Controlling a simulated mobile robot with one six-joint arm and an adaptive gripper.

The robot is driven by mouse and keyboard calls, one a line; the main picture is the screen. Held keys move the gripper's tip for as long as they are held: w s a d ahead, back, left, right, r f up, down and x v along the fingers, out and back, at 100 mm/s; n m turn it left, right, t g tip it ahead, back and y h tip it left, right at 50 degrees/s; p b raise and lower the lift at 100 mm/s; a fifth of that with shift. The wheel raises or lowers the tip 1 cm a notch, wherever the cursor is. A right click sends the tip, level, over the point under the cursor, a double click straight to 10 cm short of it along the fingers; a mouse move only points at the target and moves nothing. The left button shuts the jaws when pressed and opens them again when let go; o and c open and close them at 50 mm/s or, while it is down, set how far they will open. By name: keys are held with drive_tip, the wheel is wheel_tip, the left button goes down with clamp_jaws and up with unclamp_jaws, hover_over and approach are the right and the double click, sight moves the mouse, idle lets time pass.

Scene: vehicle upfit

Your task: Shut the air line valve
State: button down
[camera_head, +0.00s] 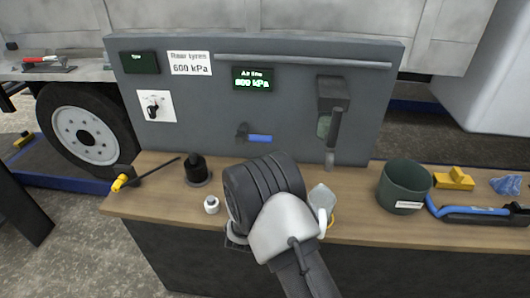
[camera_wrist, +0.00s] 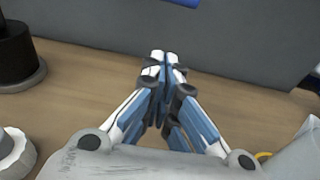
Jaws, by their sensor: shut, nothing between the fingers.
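The air line valve has a blue lever (camera_head: 259,138) on a dark body (camera_head: 242,131), low on the grey panel. The lever lies roughly level, pointing right. A blue edge (camera_wrist: 184,2) at the top of the wrist view looks like this lever. The display above it (camera_head: 254,79) reads "Air line 600 kPa". In the wrist view my gripper (camera_wrist: 165,56) is shut and empty, above the bench and short of the panel, below the blue edge. In the head view my own wrist hides the fingers.
The bench (camera_head: 350,215) holds a black knobbed part (camera_head: 197,170), a small white part (camera_head: 211,204), a yellow-ended tool (camera_head: 122,182), a dark green bin (camera_head: 404,187) and a blue-handled tool (camera_head: 475,211). A holder (camera_head: 332,94) with a hanging tool is right of the valve.

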sight(254, 138)
drive_tip(key=w+b, duration=0.1)
drive_tip(key=w, duration=0.2)
drive_tip(key=w+f+b, duration=0.1)
drive_tip(key=w, duration=0.5)
drive_tip(key=shift+w+d+f+b, duration=0.25)
drive_tip(key=shift+f+b, duration=0.05)
drive_tip(key=shift+b, duration=0.1)
drive_tip(key=r, duration=0.2)
drive_tip(key=w+r, duration=0.1)
drive_tip(key=r, duration=0.1)
drive_tip(key=shift+w, duration=0.2)
drive_tip(key=shift+a+r, duration=0.1)
drive_tip(key=shift+r+n, duration=0.25)
drive_tip(key=shift+n, duration=0.15)
